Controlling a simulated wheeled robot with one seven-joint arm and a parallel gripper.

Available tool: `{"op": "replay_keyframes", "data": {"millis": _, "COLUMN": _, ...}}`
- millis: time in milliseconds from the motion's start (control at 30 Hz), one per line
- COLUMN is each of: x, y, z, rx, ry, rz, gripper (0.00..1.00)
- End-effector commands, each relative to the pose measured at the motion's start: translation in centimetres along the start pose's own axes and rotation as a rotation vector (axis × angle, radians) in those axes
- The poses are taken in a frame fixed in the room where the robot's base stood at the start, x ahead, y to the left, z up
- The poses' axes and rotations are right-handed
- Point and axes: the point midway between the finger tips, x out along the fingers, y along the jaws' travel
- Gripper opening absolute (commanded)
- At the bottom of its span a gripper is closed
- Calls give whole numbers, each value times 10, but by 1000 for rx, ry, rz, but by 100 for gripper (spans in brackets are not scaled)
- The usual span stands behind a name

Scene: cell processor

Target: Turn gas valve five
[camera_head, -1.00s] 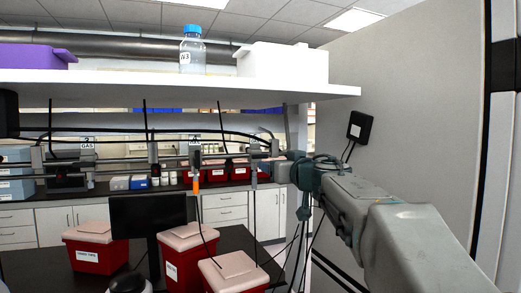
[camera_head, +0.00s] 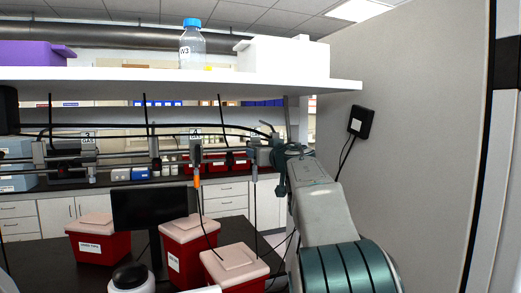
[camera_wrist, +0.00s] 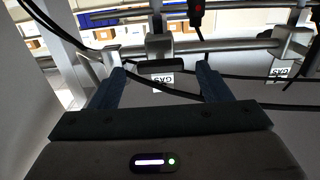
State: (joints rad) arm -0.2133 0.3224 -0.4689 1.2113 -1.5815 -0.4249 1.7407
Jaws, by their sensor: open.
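Gas valve five is largely hidden by my arm in the head view, at the right end of the pipe rail, where a small label (camera_head: 255,141) shows. In the wrist view an upside-down GAS label (camera_wrist: 163,81) sits between my fingers, with a dark valve handle (camera_wrist: 160,66) just beyond it. My gripper (camera_wrist: 160,70) is open, one finger on each side of the handle. I cannot tell whether either finger touches it. In the head view my gripper is hidden behind the wrist.
Valves with labels three (camera_head: 88,140) and four (camera_head: 196,135) stand to the left on the rail. Black hoses pass close to my fingers. A white shelf (camera_head: 130,87) with a bottle (camera_head: 192,45) is above. Red bins (camera_head: 98,243) and a monitor (camera_head: 150,206) stand below. A wall (camera_head: 420,120) is at right.

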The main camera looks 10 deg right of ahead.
Motion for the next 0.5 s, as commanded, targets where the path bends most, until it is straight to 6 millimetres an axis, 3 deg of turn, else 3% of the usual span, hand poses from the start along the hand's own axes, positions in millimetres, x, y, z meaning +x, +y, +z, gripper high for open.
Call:
{"op": "replay_keyframes", "data": {"millis": 200, "x": 16, "y": 0, "z": -1, "rx": 0, "ry": 0, "rz": -1, "gripper": 71}}
{"op": "replay_keyframes", "data": {"millis": 500, "x": 19, "y": -1, "z": 0, "rx": 0, "ry": 0, "rz": -1, "gripper": 71}}
